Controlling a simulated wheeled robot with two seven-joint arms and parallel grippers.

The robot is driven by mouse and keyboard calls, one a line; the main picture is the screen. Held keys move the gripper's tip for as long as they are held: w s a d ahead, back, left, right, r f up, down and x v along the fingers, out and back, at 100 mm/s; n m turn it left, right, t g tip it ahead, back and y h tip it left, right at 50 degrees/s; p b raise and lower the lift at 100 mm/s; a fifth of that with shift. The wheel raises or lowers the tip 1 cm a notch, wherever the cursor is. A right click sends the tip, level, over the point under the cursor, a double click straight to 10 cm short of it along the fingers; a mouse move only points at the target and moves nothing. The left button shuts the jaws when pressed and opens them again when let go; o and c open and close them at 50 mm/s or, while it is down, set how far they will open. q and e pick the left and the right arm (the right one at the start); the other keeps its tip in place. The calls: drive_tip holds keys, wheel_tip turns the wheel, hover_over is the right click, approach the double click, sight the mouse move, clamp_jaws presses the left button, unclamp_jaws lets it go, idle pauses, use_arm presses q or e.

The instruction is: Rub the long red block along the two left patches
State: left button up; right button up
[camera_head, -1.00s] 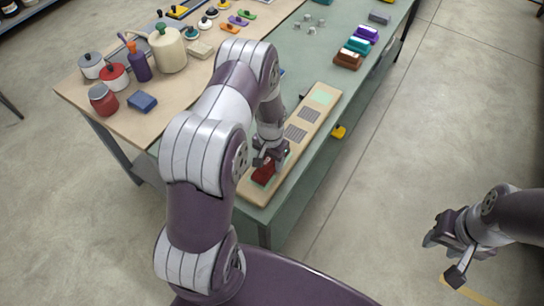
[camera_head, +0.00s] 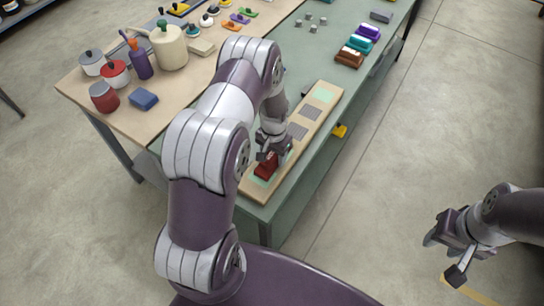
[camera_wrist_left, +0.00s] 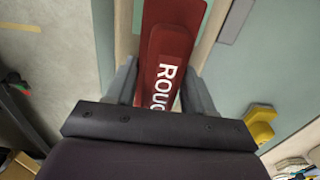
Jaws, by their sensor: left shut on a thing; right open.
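The long red block (camera_head: 266,166) is in my left gripper (camera_head: 270,152), whose fingers lie along its two sides. White letters on its top show in the left wrist view (camera_wrist_left: 168,75). The block is over the near end of a long pale wooden board (camera_head: 250,190); I cannot tell whether it touches. A pale green patch (camera_head: 261,181) shows partly beside the block. Further along the board are two grey patches (camera_head: 298,131) (camera_head: 311,112) and a green patch (camera_head: 323,95) at the far end. My right gripper (camera_head: 446,260) is open and empty over the floor.
The board lies on a green bench (camera_head: 275,205). A yellow object (camera_head: 340,131) is at the bench's right edge. Coloured blocks (camera_head: 357,45) lie further back. Pots, bottles and a blue block (camera_head: 144,99) stand on the wooden table (camera_head: 120,118) at left.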

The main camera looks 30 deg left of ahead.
use_arm(q)
drive_tip(key=shift+s+a+p, duration=0.1)
drive_tip(key=shift+s+p, duration=0.35)
drive_tip(key=shift+s, duration=0.9)
drive_tip(key=shift+w+f+b, duration=0.15)
drive_tip(key=shift+w+b, duration=0.25)
drive_tip(key=shift+w, duration=0.15)
drive_tip(key=shift+w+b, duration=0.3)
drive_tip(key=shift+w, duration=0.65)
drive_tip(key=shift+s+r+p, duration=0.2)
drive_tip(key=shift+s+p, duration=0.1)
drive_tip(key=shift+s, duration=0.1)
drive_tip(key=shift+s+f+p, duration=0.1)
drive_tip(key=shift+s+p, duration=0.35)
drive_tip(key=shift+s, duration=0.7)
drive_tip(key=shift+w+f+b, duration=0.1)
drive_tip(key=shift+w+b, duration=0.3)
drive_tip(key=shift+w, duration=0.05)
drive_tip(key=shift+w+b, duration=0.3)
drive_tip(key=shift+w, duration=0.75)
drive_tip(key=shift+s+r+p, duration=0.2)
drive_tip(key=shift+s+p, duration=0.2)
drive_tip(key=shift+s, duration=0.15)
drive_tip(key=shift+s+f, duration=0.15)
drive_tip(key=shift+s, duration=0.75)
drive_tip(key=shift+w+f, duration=0.1)
drive_tip(key=shift+w, duration=0.5)
